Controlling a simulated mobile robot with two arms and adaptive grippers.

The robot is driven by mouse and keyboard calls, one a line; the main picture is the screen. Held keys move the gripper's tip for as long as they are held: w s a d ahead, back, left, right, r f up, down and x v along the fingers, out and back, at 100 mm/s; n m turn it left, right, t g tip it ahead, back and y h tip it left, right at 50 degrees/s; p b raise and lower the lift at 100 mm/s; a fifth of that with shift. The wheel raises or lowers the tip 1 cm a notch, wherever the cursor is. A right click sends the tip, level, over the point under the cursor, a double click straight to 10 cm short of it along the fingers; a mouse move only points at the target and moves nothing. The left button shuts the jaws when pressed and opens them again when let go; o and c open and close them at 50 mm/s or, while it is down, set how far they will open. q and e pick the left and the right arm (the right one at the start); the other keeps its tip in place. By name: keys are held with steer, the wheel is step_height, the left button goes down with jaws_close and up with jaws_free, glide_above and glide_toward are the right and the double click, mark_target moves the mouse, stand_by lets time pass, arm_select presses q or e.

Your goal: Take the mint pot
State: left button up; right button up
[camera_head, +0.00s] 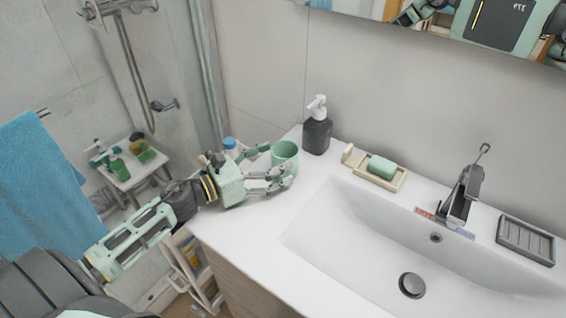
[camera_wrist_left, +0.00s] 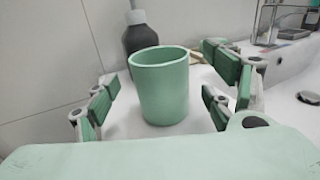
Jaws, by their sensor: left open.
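The mint pot (camera_head: 286,156) stands upright on the white counter, near the back left corner of the sink top. In the left wrist view the mint pot (camera_wrist_left: 163,88) stands between my fingers, with its open rim up and a gap on both sides. My left gripper (camera_head: 280,172) is open around the pot and comes in from the left, low over the counter. In the left wrist view the open fingers of my left gripper (camera_wrist_left: 165,100) show at both sides of the pot. My right gripper is not in view.
A dark soap dispenser (camera_head: 317,134) stands just behind and right of the pot. A bottle with a blue cap (camera_head: 230,147) is behind my gripper. A soap dish (camera_head: 391,178) with green soap (camera_head: 381,167) lies farther right. The sink basin (camera_head: 345,225) opens in front, with a faucet (camera_head: 462,195).

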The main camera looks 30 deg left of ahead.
mark_target(295, 151)
arm_select(q)
steer(key=x, duration=0.3)
steer(key=shift+r, duration=0.1)
steer(key=shift+w+d+p, duration=0.25)
steer(key=shift+w+p, duration=0.05)
steer(key=shift+w, duration=0.1)
steer(key=shift+s, duration=0.15)
steer(key=c, duration=1.4)
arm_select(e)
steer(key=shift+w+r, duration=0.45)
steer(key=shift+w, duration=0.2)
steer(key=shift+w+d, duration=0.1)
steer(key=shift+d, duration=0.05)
